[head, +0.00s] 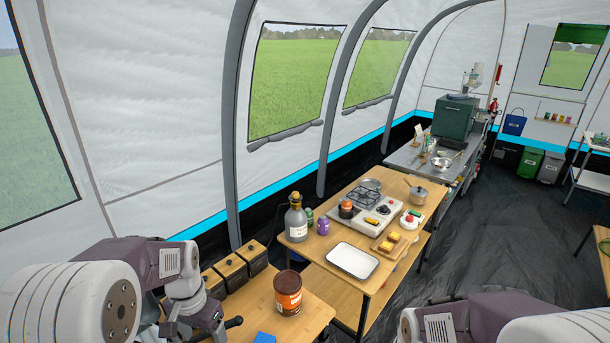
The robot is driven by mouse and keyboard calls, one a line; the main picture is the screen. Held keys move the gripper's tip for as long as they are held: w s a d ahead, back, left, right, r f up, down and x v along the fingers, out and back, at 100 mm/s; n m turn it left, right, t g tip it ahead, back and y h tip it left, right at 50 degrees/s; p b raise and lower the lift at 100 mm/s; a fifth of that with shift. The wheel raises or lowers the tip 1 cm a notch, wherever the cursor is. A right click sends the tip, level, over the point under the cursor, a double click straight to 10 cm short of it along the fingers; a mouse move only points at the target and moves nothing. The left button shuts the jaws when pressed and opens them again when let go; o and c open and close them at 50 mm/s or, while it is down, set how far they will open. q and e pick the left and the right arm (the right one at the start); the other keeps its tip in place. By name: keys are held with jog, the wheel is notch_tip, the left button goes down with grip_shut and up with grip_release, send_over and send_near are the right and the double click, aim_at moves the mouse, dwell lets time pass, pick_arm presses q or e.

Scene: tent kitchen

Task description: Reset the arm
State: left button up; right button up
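My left arm comes in from the left and bends down at the lower left, over the near wooden table (318,311). Its wrist end shows near the bottom edge, close to the dark boxes, but its fingertips cannot be made out. My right arm shows only as links along the bottom right edge; its gripper is out of view. I see nothing held by either arm.
A brown can (288,292) and wood-lidded dark boxes (251,254) stand close to my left arm. A blue object (264,338) lies at the bottom edge. Beyond, a table holds a white tray (338,262), bottle (296,222) and stove (381,216). Dark floor (480,240) is open at right.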

pick_arm(q)
jog(key=s+d+f+n+b, duration=0.2)
jog(key=s+f+b, duration=0.2)
jog(key=f+b, duration=0.1)
jog(key=s+d+f+n+t+b, duration=0.1)
jog(key=s+f+b, duration=0.3)
jog(key=f, duration=0.4)
jog(key=shift+s+d+f+n+b, duration=0.25)
jog(key=shift+d+n+b, duration=0.2)
jog(key=shift+d, duration=0.4)
pick_arm(e)
notch_tip(320, 180, down, 10)
pick_arm(q)
jog(key=shift+s, duration=0.1)
pick_arm(e)
jog(key=shift+s+a, duration=0.15)
